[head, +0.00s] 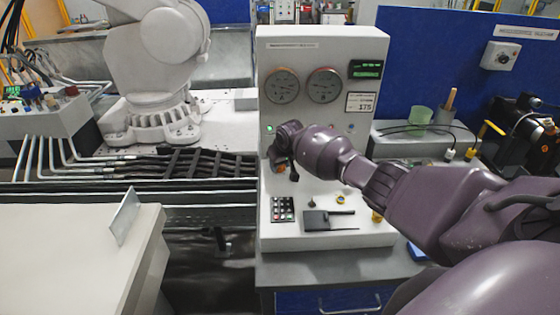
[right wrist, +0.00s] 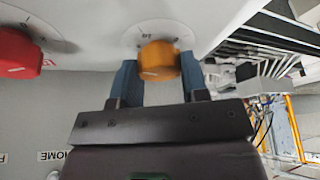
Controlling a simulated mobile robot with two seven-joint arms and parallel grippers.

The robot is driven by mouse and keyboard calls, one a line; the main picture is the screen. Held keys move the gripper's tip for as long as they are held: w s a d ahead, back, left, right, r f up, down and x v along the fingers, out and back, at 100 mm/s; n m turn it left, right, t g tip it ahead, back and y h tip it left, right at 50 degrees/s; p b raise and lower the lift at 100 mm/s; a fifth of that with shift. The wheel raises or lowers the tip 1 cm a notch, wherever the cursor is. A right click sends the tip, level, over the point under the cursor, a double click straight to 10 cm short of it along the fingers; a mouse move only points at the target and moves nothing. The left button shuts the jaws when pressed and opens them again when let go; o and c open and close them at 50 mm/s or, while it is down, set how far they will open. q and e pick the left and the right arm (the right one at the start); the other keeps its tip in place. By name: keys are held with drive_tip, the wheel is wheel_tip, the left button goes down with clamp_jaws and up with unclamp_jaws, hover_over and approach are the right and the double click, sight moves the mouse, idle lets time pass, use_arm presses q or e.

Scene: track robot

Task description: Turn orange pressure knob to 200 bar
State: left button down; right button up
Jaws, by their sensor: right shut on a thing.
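The orange pressure knob (right wrist: 158,57) sits on a white panel with a printed dial around it, in the right wrist view. My right gripper (right wrist: 158,68) has one blue-grey finger on each side of the knob and is shut on it. In the head view a small orange patch of the knob (head: 281,168) shows below my right gripper (head: 284,155), which hides most of it. The white console (head: 322,48) carries two round gauges (head: 282,86) (head: 325,85), a green display (head: 368,69) and a label (head: 361,102) reading 175. My left gripper is not in view.
A red knob (right wrist: 18,54) is left of the orange one in the right wrist view. The console's lower shelf holds a keypad (head: 283,209) and a dark flat object (head: 328,219). A white robot arm (head: 155,60) stands at the left. A pale table (head: 70,225) is at the front left.

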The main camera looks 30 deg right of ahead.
idle(0.4)
drive_tip(key=o, duration=0.9)
drive_tip(key=shift+r, duration=0.1)
drive_tip(key=shift+b+v, duration=0.3)
drive_tip(key=shift+v, duration=5.05)
drive_tip(key=shift+a, duration=0.1)
